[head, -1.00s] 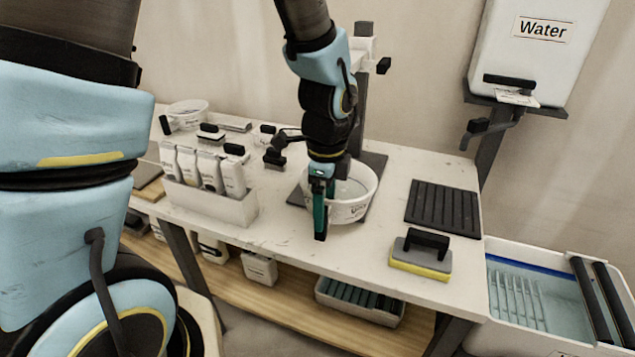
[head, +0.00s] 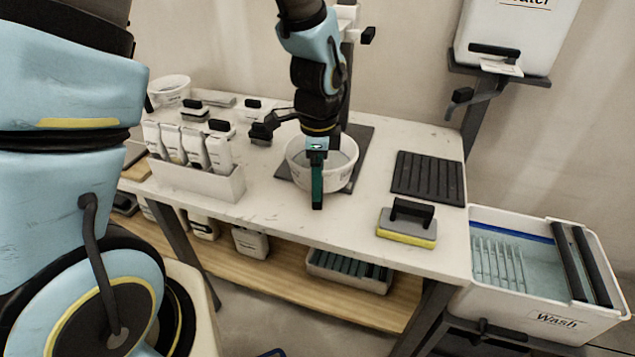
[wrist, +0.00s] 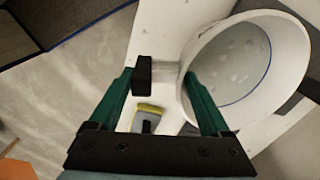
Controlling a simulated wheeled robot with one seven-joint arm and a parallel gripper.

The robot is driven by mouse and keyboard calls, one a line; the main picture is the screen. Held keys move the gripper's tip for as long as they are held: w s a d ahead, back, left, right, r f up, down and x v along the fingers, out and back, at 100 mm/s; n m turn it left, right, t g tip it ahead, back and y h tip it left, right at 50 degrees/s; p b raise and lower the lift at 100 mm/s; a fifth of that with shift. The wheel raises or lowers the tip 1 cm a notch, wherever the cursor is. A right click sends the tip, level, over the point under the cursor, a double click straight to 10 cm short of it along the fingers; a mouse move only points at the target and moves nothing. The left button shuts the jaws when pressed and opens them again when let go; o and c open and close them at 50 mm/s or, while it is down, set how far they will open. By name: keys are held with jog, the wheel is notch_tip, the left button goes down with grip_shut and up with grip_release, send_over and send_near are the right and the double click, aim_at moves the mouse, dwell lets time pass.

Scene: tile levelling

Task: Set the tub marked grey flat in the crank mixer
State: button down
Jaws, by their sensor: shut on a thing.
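A white round tub (head: 337,180) with a greyish fill hangs at or stands over the dark base plate (head: 362,140) of the crank mixer, whose grey post (head: 346,95) rises behind it. I cannot read the tub's marking, nor tell whether its bottom touches the plate. My gripper (head: 317,185) is at the tub's front side, shut on it. In the wrist view, the green fingers (wrist: 165,85) are at the wall of the tub (wrist: 290,55), which lies to the right. A second white tub (head: 170,88) stands at the table's back left.
A white rack (head: 200,182) of bottles stands left on the table (head: 285,215). A ribbed black mat (head: 428,177) and a yellow-bottomed float (head: 407,228) lie right. A wash basin (head: 550,310) stands beyond the right edge, below the water tank (head: 515,35).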

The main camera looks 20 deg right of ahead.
jog(key=shift+w+d+f, duration=0.15)
jog(key=shift+w+d, duration=0.5)
jog(key=shift+w, duration=0.55)
jog(key=shift+w+d+f, duration=0.15)
jog(key=shift+w+d, duration=0.55)
jog(key=shift+w, duration=0.45)
jog(key=shift+w+d+f, duration=0.15)
jog(key=shift+w+d, duration=0.5)
jog(key=shift+w, duration=0.55)
jog(key=shift+w+d+f, duration=0.25)
jog(key=shift+w+d, duration=0.15)
jog(key=shift+w, duration=0.3)
jog(key=shift+w+d+f, duration=0.25)
jog(key=shift+w+d, duration=0.1)
jog(key=shift+w, duration=0.35)
jog(key=shift+f+b, duration=0.65)
jog(key=shift+f, duration=0.4)
jog(key=shift+c, duration=1)
grip_release()
jog(key=shift+o, duration=1)
